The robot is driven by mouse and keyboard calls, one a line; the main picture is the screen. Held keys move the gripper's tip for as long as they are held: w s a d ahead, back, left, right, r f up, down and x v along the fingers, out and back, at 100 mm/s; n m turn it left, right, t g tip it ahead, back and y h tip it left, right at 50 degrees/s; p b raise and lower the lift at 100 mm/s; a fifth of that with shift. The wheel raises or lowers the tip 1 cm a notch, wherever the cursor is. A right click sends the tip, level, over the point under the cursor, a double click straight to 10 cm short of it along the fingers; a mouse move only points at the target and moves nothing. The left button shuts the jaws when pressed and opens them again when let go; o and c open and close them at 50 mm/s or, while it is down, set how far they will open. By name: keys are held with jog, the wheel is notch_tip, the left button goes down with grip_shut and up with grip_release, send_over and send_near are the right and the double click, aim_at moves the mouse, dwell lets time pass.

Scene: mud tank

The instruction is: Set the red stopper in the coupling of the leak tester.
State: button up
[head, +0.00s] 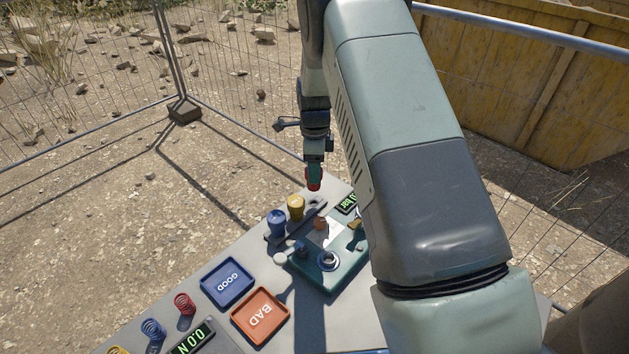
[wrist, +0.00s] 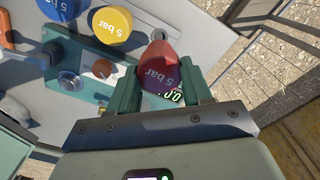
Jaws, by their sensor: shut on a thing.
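My gripper (head: 314,172) is shut on the red stopper (head: 314,184), holding it in the air above the far end of the table. In the wrist view the red stopper (wrist: 158,66) sits between the two green fingers, its "5 bar" top facing the camera. The leak tester (head: 347,272) is a green plate on the table, nearer than the gripper. Its coupling looks like the round metal ring (head: 328,260) near the plate's front; nothing shows in it.
A blue stopper (head: 277,222) and a yellow stopper (head: 295,207) stand in a dark rack beside the tester. A blue GOOD tray (head: 209,287), an orange BAD tray (head: 240,322) and coloured springs (head: 185,304) lie nearer. My arm hides the table's right side.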

jog(key=r, duration=0.1)
jog(key=d+r, duration=0.1)
jog(key=r, duration=0.1)
jog(key=shift+s+d+r, duration=0.25)
jog(key=shift+s+r, duration=0.05)
jog(key=shift+r, duration=0.1)
jog(key=s+d, duration=0.9)
jog(key=d, duration=0.2)
jog(key=shift+d+f, duration=0.15)
jog(key=shift+f, duration=0.95)
jog(key=shift+d+f, duration=0.1)
jog(key=shift+f, duration=0.95)
jog(key=shift+f, duration=1.05)
jog(key=o, duration=1.1)
jog(key=shift+o, duration=0.5)
jog(key=o, duration=0.3)
jog(key=shift+o, duration=0.2)
